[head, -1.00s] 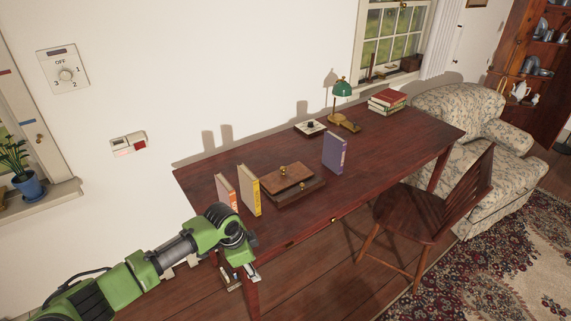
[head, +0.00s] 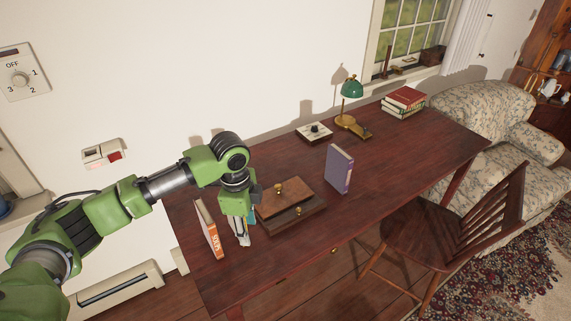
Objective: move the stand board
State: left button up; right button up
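A low brown wooden piece with a slanted top board (head: 297,197) and brass knobs lies on the dark red desk (head: 310,240); it looks most like the stand board, but I cannot be sure. My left gripper (head: 241,238) points down just left of it, above the desk's left part. The gripper covers most of a thin upright book, of which only slivers show, so I cannot tell whether its fingers are open or hold anything. A book with an orange spine (head: 210,232) stands left of the gripper. My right gripper is not in view.
A purple book (head: 339,169) stands upright right of the wooden piece. A black-knobbed pale box (head: 315,132), a green lamp (head: 351,90) and stacked books (head: 404,101) are at the back. A wooden chair (head: 450,225) stands at the front right. The desk's right half is mostly clear.

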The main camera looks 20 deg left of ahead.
aim_at(276, 199)
jog(key=i, duration=1)
